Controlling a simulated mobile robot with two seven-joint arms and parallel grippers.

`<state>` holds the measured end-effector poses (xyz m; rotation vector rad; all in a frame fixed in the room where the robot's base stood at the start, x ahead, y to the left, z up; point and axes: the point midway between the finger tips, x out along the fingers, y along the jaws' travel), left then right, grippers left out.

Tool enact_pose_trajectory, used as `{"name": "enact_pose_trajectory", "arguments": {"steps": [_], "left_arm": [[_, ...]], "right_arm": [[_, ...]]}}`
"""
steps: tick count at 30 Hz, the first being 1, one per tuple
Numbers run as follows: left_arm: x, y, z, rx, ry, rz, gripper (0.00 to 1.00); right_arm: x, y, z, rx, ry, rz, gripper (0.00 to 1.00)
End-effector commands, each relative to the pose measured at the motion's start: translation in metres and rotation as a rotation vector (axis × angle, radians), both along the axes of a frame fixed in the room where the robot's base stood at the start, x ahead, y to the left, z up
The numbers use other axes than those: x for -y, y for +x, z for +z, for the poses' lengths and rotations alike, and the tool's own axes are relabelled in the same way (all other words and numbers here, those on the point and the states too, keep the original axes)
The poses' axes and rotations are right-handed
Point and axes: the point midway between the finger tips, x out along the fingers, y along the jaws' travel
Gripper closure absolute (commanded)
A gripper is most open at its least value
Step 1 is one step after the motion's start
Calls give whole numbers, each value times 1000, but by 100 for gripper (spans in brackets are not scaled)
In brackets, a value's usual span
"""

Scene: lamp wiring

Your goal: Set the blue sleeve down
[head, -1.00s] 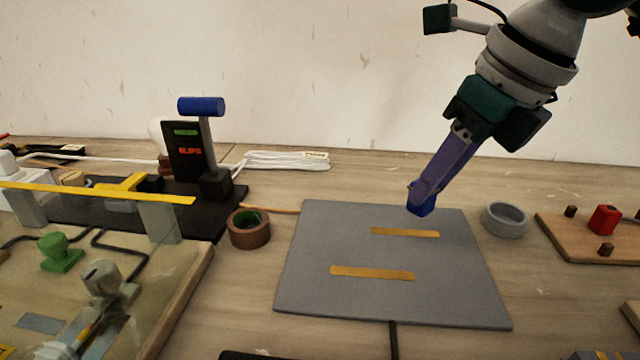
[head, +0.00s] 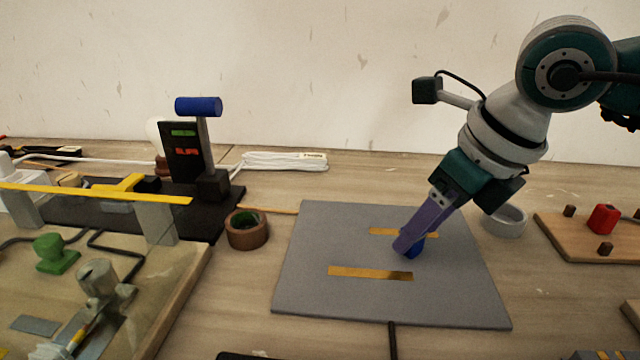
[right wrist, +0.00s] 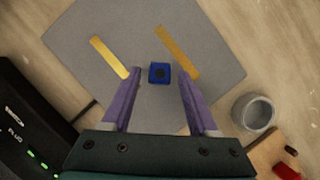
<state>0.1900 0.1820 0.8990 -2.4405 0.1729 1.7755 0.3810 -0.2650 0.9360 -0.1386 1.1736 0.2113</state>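The blue sleeve (head: 417,247) is on the grey mat (head: 300,300), partly hidden behind the purple fingers of my right gripper (head: 404,246). In the right wrist view the sleeve (right wrist: 160,73) shows end-on, with a dark hole in its middle. It lies between the two fingertips of my right gripper (right wrist: 159,80), with a gap on each side, so the gripper is open around it. In that view the sleeve sits between the two yellow strips (right wrist: 109,57) of the mat. My left gripper is not in view.
A grey ring (head: 505,220) stands right of the mat, beside a wooden board with a red block (head: 604,219). A brown tape roll (head: 247,229) is left of the mat. A black stand with a blue cylinder (head: 199,106) rises further left. Most of the mat is clear.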

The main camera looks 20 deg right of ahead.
Motion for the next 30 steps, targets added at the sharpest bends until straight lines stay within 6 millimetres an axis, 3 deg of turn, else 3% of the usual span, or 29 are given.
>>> {"name": "enact_pose_trajectory", "arguments": {"steps": [10, 22, 30], "left_arm": [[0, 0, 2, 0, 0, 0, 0], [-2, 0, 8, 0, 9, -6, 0], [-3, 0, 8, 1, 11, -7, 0]], "right_arm": [[2, -2, 8, 1, -1, 0, 39], [9, -33, 84, 4, -3, 2, 39], [11, -44, 111, 0, -1, 0, 39]]}}
